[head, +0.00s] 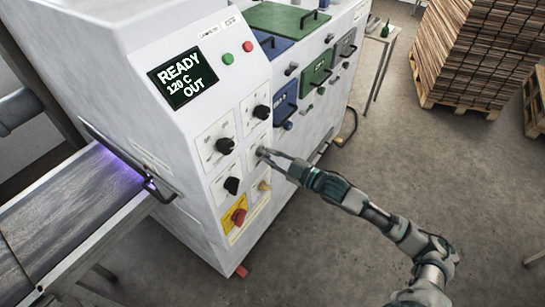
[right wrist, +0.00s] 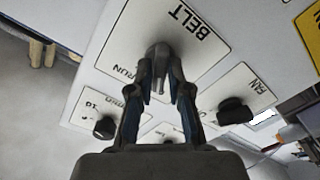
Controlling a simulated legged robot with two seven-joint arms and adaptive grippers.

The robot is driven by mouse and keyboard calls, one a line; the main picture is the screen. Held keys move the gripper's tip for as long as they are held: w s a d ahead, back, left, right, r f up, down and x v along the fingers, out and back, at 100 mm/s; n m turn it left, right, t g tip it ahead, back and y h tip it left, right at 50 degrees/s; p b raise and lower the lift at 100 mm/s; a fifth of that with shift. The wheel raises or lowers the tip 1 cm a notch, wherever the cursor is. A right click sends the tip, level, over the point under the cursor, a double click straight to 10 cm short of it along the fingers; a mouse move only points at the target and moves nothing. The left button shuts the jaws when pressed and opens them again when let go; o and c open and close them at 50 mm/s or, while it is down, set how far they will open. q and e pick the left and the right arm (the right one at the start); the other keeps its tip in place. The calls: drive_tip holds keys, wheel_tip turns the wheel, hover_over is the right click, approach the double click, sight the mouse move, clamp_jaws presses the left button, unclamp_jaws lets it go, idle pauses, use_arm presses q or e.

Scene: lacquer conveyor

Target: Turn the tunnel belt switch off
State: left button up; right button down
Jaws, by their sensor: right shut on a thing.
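The belt switch is a dark rotary knob (right wrist: 160,52) on a white plate (right wrist: 203,48) lettered BELT and RUN in the right wrist view. My right gripper (right wrist: 160,88) is shut on this knob, one finger on each side. The fingers hide much of the knob, and I cannot tell which way it points. In the head view my right gripper (head: 266,154) reaches the front panel of the white cabinet (head: 180,130) from the right. The display (head: 183,79) reads READY, 120 C, OUT. My left gripper is not in view.
Black knobs (head: 225,146) surround the gripper on the panel. A red knob (head: 239,215) on a yellow plate sits below, and green and red buttons (head: 228,59) above. The conveyor (head: 65,215) with a purple-lit tunnel mouth is at left.

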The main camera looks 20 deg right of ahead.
drive_tip(key=shift+f, duration=0.1)
idle(0.3)
drive_tip(key=c, duration=1.3)
unclamp_jaws()
drive_tip(key=shift+c, duration=0.2)
drive_tip(key=shift+o, duration=0.8)
drive_tip(key=shift+w, duration=0.25)
drive_tip(key=v, duration=1.2)
drive_tip(key=shift+w+d+f, duration=0.1)
drive_tip(key=shift+f, duration=0.05)
